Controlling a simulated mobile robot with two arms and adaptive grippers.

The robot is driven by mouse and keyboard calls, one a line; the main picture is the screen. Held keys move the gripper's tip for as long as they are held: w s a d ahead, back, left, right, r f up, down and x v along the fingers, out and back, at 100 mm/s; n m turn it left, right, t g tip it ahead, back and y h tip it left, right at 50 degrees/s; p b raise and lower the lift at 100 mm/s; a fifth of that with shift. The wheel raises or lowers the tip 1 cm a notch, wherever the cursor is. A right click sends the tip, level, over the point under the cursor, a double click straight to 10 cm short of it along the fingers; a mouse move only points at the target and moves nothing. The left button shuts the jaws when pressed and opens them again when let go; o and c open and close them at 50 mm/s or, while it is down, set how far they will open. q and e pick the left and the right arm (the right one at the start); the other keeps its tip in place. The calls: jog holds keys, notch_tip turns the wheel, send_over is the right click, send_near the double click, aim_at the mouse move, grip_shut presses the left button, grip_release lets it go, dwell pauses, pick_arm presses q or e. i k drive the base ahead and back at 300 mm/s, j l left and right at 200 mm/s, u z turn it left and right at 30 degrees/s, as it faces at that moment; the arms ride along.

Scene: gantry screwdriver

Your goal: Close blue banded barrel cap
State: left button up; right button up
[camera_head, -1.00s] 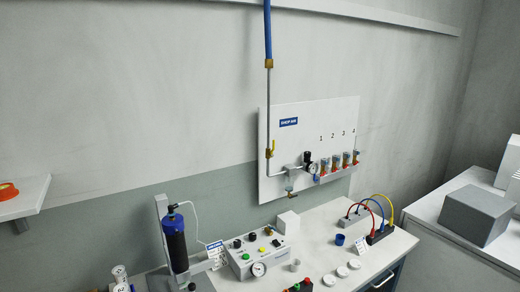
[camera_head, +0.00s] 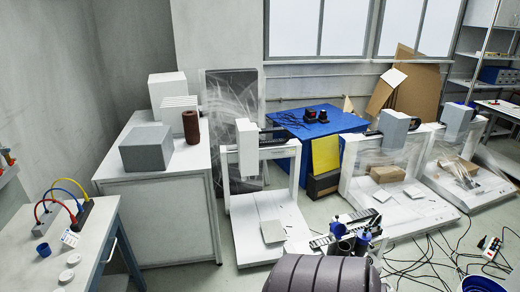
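I cannot make out a blue banded barrel with its cap in this view. A small blue cup-shaped piece (camera_head: 43,250) stands on the workbench (camera_head: 97,240) at the left edge, and it is too small to tell whether it is a cap. White round pieces (camera_head: 66,276) lie near it on the same bench.
A grey box (camera_head: 146,148) and a brown cylinder (camera_head: 191,126) stand on a white cabinet (camera_head: 165,205). White gantry frames (camera_head: 262,205) stand on the floor beyond. A dark ribbed object (camera_head: 322,274) fills the bottom middle. Cables (camera_head: 425,262) lie on the floor at right.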

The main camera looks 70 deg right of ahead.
aim_at(337, 229)
jog(key=z, duration=2.9)
jog(key=i+j, duration=0.3)
jog(key=j, duration=0.15)
jog(key=i+j+z, duration=0.15)
jog(key=i+j, duration=0.2)
jog(key=j, duration=0.1)
